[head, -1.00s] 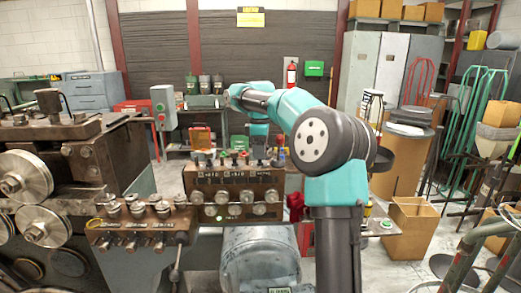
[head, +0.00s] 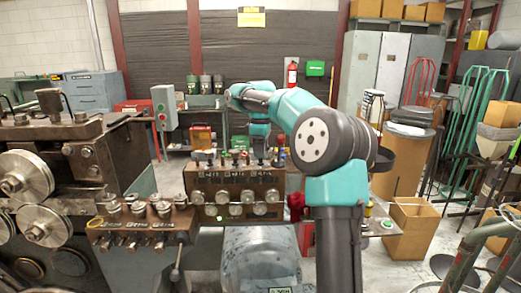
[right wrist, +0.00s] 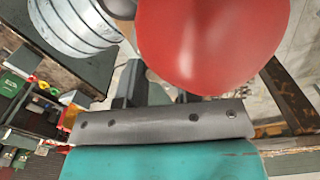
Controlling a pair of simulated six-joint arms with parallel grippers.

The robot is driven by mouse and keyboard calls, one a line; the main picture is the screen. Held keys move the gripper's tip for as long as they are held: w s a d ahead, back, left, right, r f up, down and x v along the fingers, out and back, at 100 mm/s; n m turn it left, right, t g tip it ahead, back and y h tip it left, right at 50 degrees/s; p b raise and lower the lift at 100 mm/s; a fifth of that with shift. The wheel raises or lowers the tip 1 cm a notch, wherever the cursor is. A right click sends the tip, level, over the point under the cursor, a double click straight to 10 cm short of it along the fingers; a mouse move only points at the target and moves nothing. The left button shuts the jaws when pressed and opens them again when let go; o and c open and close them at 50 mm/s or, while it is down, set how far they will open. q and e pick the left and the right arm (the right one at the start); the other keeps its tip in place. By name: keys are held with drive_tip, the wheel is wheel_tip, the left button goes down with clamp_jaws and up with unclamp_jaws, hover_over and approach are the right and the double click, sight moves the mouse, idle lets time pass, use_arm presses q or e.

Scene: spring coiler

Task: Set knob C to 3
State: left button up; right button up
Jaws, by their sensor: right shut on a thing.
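A brown control box (head: 233,177) stands mid-view in the head view, with a row of round metal knobs (head: 235,210) along its lower front and small labels too tiny to read. Several small parts stand along its top. My right gripper (head: 262,157) is lowered at the box's top right, small and partly hidden. In the right wrist view, a large smooth red knob (right wrist: 212,40) fills the upper middle, and my right gripper (right wrist: 157,90) is shut on it. Its fingertips are hidden behind it. Which letter this knob bears cannot be read. My left gripper is not in view.
A second brown box (head: 143,224) with metal knobs stands to the left, by a machine with large rollers (head: 28,176). A grey rounded housing (head: 259,262) sits below. A ribbed metal cylinder (right wrist: 72,22) is close by in the right wrist view.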

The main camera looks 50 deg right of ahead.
drive_tip(key=m, duration=0.6)
drive_tip(key=shift+m, duration=0.3)
drive_tip(key=m, duration=0.6)
idle(0.4)
drive_tip(key=o, duration=0.9)
